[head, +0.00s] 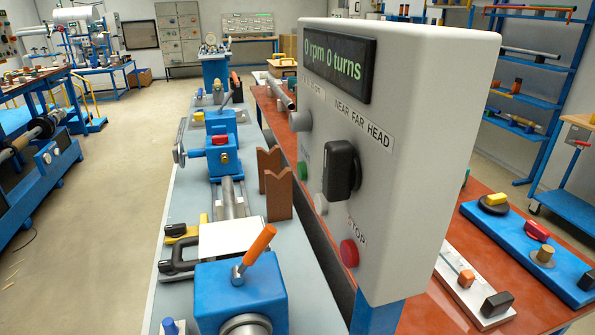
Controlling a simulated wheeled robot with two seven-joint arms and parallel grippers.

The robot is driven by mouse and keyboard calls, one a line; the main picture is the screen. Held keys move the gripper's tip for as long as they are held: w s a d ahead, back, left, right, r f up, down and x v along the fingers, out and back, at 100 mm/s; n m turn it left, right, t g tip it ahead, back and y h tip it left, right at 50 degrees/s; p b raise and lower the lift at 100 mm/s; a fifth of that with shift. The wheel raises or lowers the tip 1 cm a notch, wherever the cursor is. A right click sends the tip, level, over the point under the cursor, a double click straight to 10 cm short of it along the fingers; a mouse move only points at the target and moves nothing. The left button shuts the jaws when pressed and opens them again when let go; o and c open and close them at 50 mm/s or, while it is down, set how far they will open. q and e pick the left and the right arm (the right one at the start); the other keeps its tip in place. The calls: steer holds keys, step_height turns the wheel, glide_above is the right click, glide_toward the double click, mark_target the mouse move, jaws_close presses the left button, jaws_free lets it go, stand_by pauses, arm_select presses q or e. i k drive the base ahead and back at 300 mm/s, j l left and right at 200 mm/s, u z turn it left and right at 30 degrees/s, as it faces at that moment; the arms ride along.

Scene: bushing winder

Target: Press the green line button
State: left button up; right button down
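A pale grey control box (435,150) stands close on the right, seen at a steep angle. A green button (302,170) sits near its left side, low on the front face; the small label above it is too small to read. A black selector knob (341,170) labelled NEAR FAR HEAD is to its right. A white button (321,203) and a red STOP button (349,253) are lower down. The display (339,62) reads 0 rpm 0 turns. Neither of my grippers is in view.
A blue winder machine with an orange-handled lever (255,252) stands on a grey bench (170,222) left of the box. A brown notched block (278,197) stands between them. A red-brown table (450,305) with several parts lies behind. The floor at left is open.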

mark_target(301, 166)
steer(key=k+j+z, duration=0.25)
steer(key=k+j, duration=0.15)
steer(key=j+z, duration=0.15)
steer(key=j, duration=0.3)
steer(key=k+j+z, duration=0.2)
steer(key=j, duration=0.3)
steer(key=j+z, duration=0.15)
steer(key=j, duration=0.3)
steer(key=i+j+z, duration=0.1)
steer(key=j, duration=0.25)
steer(key=i+j, duration=0.1)
steer(key=j, duration=0.2)
steer(key=j+z, duration=0.15)
steer(key=j, duration=0.2)
steer(key=i, duration=0.05)
